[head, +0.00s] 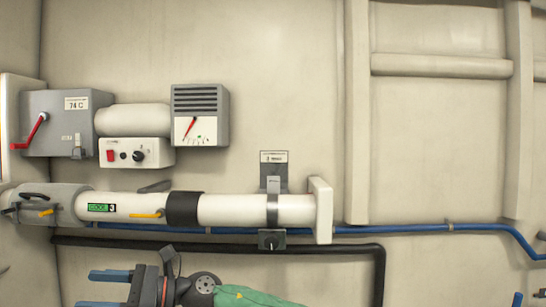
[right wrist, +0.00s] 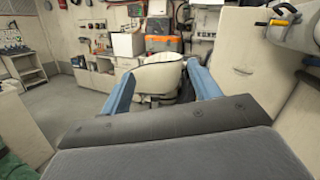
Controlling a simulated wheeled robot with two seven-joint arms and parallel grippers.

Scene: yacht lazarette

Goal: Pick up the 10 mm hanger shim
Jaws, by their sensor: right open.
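I cannot make out a 10 mm hanger shim in either view. A hanger (head: 273,205) with a grey strap goes around a white tube (head: 250,209) on the wall. A small label plate (head: 273,156) is above it and a grey block with a dark knob (head: 271,240) below it. My right gripper (head: 85,289) is at the lower left of the head view, below the tube, pointing left. Its blue fingers are apart and nothing is seen held. In the right wrist view, the open fingers (right wrist: 163,74) point into the room. My left gripper is not recognisable.
A black pipe (head: 215,244) and a blue hose (head: 420,228) run below the tube. Grey boxes, a switch panel (head: 136,152) and a gauge (head: 200,115) are above it. In the wrist view, a white rounded object (right wrist: 158,76) stands beyond the fingers and floor (right wrist: 70,105) is clear at left.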

